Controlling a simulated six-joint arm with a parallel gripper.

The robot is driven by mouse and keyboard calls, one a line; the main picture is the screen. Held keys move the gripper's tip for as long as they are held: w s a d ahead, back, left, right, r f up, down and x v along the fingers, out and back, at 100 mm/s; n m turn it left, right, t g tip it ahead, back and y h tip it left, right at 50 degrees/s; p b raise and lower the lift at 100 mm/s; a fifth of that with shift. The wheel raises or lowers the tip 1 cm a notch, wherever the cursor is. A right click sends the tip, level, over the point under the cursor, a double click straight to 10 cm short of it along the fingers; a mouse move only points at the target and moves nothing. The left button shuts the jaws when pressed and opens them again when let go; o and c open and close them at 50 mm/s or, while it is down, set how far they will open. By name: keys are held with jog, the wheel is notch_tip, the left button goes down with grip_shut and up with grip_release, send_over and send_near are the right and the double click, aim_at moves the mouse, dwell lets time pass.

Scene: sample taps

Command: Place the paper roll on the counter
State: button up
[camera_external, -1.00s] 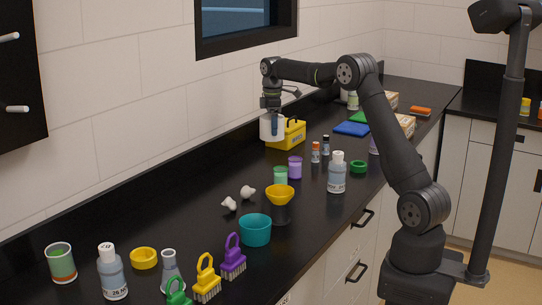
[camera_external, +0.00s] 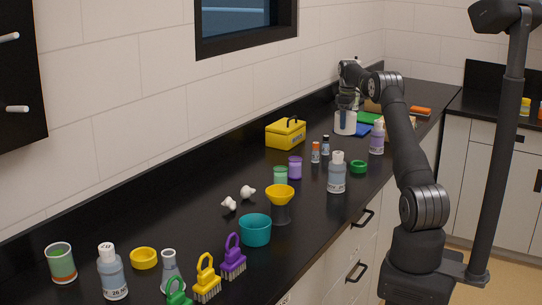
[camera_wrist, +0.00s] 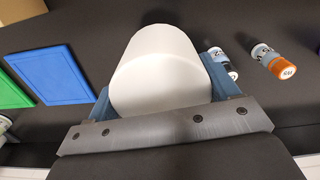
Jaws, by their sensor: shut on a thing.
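The white paper roll (camera_external: 345,122) is in my gripper at the far part of the black counter (camera_external: 200,225). In the wrist view the paper roll (camera_wrist: 163,68) fills the space between the two blue fingers, which press on its sides. My gripper (camera_wrist: 160,95) is shut on it; in the external view my gripper (camera_external: 346,104) points down from above the roll. The roll looks upright. I cannot tell whether its bottom touches the counter or hangs just above it.
A blue mat (camera_wrist: 48,73) lies beside the roll, with a green one (camera_wrist: 10,92) past it. Two small bottles, one orange-capped (camera_wrist: 272,61), stand on the other side. A yellow toolbox (camera_external: 286,133) is nearer, against the wall. Bare counter lies between toolbox and roll.

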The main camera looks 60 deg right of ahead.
notch_tip(320, 180, down, 7)
jog(key=shift+f, duration=0.15)
jog(key=shift+f, duration=0.1)
dwell(0.3)
jog(key=o, duration=1)
jog(key=shift+c, duration=0.2)
notch_tip(320, 180, up, 12)
jog(key=shift+r, duration=0.15)
notch_tip(320, 180, down, 12)
jog(key=shift+r, duration=1.75)
